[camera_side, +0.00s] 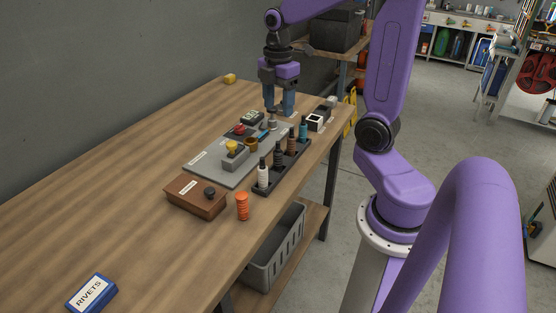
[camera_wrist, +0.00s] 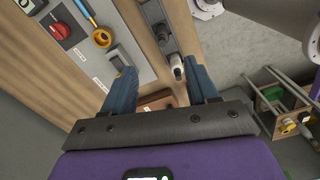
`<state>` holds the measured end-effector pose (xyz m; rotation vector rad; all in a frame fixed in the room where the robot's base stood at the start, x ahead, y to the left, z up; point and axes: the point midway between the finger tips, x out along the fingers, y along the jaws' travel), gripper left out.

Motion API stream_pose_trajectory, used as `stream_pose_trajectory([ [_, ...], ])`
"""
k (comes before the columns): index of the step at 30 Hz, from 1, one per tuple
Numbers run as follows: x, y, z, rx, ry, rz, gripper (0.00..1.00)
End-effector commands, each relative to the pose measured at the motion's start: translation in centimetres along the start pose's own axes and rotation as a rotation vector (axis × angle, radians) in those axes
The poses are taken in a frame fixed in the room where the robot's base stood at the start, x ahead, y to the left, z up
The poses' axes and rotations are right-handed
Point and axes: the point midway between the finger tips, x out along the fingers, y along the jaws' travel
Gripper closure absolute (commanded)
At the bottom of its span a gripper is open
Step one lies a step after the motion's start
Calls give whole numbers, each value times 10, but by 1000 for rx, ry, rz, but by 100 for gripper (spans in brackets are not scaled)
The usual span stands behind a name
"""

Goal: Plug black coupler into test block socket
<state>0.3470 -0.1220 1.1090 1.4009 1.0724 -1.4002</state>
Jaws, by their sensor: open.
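The black coupler (camera_side: 278,156) stands upright in a dark rack (camera_side: 268,188), between a white coupler (camera_side: 263,175) and a brown one (camera_side: 291,140). A dark coupler in the rack also shows in the wrist view (camera_wrist: 162,33), beyond the white one (camera_wrist: 177,68). My gripper (camera_side: 281,110) is open and points down above the panel's far end. Its blue fingers (camera_wrist: 163,90) hold nothing.
The grey panel (camera_side: 205,171) carries a red knob (camera_side: 239,130), a brass ring (camera_side: 251,143) and a silver fitting (camera_side: 272,121). A teal coupler (camera_side: 303,130) ends the rack. A brown box (camera_side: 190,200) and orange piece (camera_side: 242,207) stand nearer. The table's left side is mostly clear.

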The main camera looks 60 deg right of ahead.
Motion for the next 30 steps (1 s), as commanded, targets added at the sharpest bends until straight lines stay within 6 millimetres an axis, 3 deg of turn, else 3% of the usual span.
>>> stream_pose_trajectory([
  [18,102,-2,0,-1,-1,-7,42],
  [30,129,-2,-1,-1,-1,-5,42],
])
